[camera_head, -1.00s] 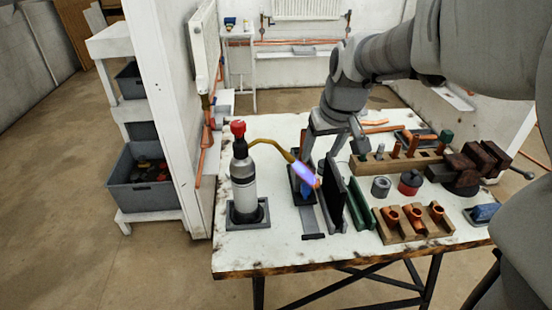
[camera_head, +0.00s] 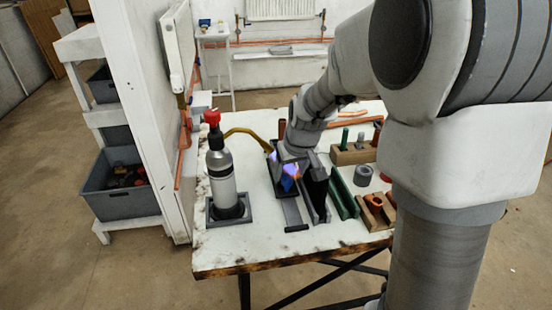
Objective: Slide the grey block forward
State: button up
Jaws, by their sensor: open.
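My gripper (camera_head: 289,158) is low over the middle of the bench (camera_head: 240,258), with its fingers open and partly hidden behind the torch flame and my wrist. Below it a dark tray (camera_head: 281,190) holds a blue piece (camera_head: 287,183). A flat grey strip (camera_head: 293,212) runs from there toward the bench's front. A dark grey upright plate (camera_head: 316,192) stands just right of the strip. I cannot tell for sure which grey piece is the block, or whether my fingers touch anything.
Right are a green rail (camera_head: 343,197), a grey ring (camera_head: 363,175) and wooden racks (camera_head: 375,212). My arm hides the bench's right side.

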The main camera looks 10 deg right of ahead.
aim_at(288, 178)
jog(key=shift+x, duration=1.6)
grip_shut()
